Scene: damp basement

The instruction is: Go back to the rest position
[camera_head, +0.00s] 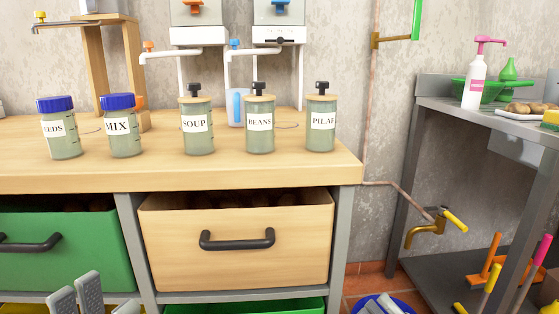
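Grey fingertips of my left gripper (88,289) poke up at the bottom left edge, in front of the cabinet's lower drawers. Only the tips show, and the rest is cut off by the frame. I cannot tell whether it is open or shut, and I see nothing held in it.
Labelled jars, among them SOUP (197,137) and PILAF (320,138), stand on a wooden counter (230,172). Below are a green drawer (75,265) and a wooden drawer (285,262), slightly open. A brass tap (425,229) and grey shelf (480,108) are at right.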

